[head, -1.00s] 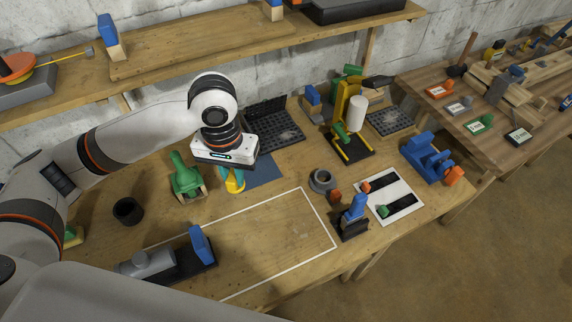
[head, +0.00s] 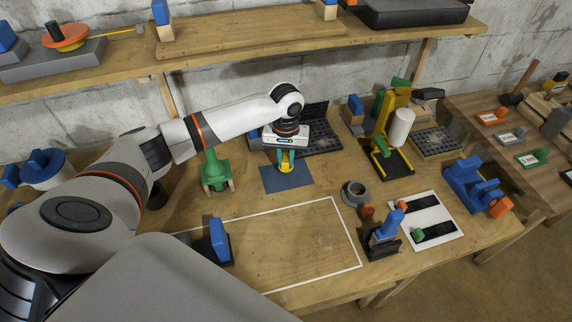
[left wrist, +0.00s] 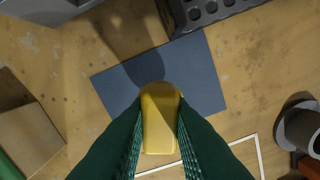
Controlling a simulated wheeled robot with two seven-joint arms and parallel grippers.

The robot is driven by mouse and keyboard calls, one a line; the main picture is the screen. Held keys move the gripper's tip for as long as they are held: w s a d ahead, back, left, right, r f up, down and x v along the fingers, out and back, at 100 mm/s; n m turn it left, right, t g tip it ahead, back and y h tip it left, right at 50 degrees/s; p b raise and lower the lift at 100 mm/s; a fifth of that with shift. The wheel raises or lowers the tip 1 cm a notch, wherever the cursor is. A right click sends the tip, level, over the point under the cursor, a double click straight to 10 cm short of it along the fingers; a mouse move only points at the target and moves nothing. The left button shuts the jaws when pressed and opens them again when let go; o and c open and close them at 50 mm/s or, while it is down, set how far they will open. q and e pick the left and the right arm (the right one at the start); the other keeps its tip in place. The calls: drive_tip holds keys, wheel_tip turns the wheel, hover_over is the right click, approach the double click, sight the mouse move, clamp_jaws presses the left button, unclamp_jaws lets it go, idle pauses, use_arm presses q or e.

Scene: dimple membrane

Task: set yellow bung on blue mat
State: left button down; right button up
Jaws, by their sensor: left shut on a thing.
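The yellow bung (head: 287,166) is between the fingers of my left gripper (head: 285,157), which is shut on it. In the head view it is over the flat blue mat (head: 272,183); I cannot tell whether it touches the mat. In the left wrist view the bung (left wrist: 159,122) hangs between the dark green fingers (left wrist: 159,140), and the blue mat (left wrist: 200,75) lies behind it. The gripper and bung cover part of the mat. My right gripper is not in view.
A dark perforated tray (head: 320,138) lies just behind the mat. A green object (head: 214,172) stands to its left. A grey ring-shaped piece (head: 355,193) and a yellow stand with a white cylinder (head: 400,128) are to the right. The white-outlined area (head: 300,240) in front is mostly bare.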

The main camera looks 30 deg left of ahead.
sight(286, 166)
use_arm(q)
drive_tip(key=shift+f, duration=1.7)
drive_tip(key=shift+f, duration=0.1)
drive_tip(key=c, duration=1.3)
unclamp_jaws()
wheel_tip(286, 166, up, 12)
drive_tip(key=shift+r, duration=0.2)
drive_tip(key=shift+s+f, duration=0.1)
